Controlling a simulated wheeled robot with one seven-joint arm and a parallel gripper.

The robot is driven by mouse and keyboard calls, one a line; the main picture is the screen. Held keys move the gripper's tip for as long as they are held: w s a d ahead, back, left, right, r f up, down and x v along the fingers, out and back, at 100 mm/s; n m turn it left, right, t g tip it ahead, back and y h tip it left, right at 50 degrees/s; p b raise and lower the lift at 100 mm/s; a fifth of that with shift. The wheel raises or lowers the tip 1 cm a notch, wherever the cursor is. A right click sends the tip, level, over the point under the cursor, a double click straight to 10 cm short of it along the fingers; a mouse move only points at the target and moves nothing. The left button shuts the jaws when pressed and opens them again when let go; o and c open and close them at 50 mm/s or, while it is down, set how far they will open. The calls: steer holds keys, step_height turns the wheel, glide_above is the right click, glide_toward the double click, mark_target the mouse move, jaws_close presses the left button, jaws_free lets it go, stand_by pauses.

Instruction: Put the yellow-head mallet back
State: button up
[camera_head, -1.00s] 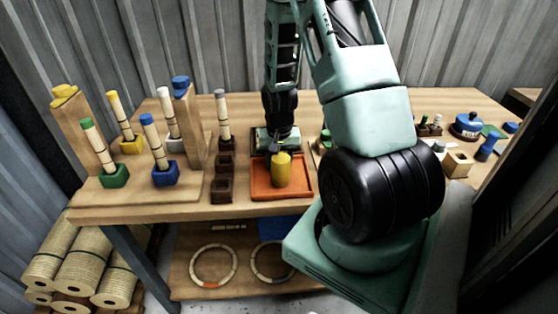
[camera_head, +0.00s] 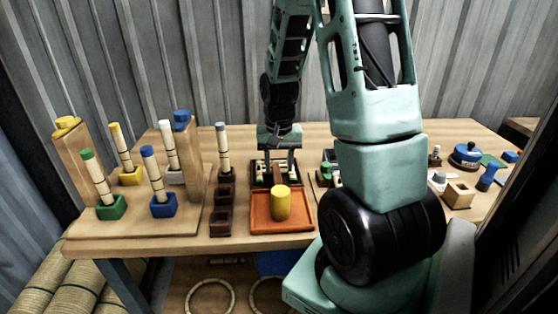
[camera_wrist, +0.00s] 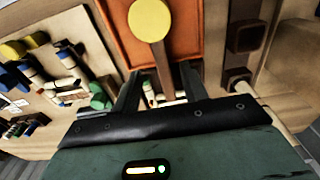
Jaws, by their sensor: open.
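The yellow-head mallet lies in the orange tray at the front middle of the table. Its yellow head (camera_head: 281,203) stands as a short cylinder, and its brown handle runs back toward my gripper. The wrist view shows the head's round face (camera_wrist: 150,19) and the handle (camera_wrist: 160,60) leading down toward the gap between my fingers. My gripper (camera_head: 278,177) is open and points down behind the head, its fingers on either side of the handle line. In the wrist view the gripper (camera_wrist: 160,84) holds nothing. Whether the fingers touch the handle cannot be told.
The orange tray (camera_head: 262,223) sits near the table's front edge. Dark brown cups (camera_head: 221,217) stand left of it. Further left, a wooden stand holds rattan pieces in a green block (camera_head: 111,208) and a blue block (camera_head: 163,206). A wooden block (camera_head: 459,195) stands at right.

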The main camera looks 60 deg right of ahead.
steer(key=shift+r, duration=0.65)
steer(key=shift+a, duration=0.2)
steer(key=a+r+n, duration=0.2)
steer(key=a+n, duration=0.3)
steer(key=a, duration=0.8)
steer(key=a+r+n, duration=0.2)
steer(key=a+n, duration=0.2)
steer(key=a, duration=0.9)
steer(key=s+a+r+n, duration=0.2)
steer(key=s+a+n, duration=0.6)
steer(key=s+a, duration=0.5)
steer(key=shift+s+r+n+y, duration=0.2)
steer(key=shift+n+y, duration=0.2)
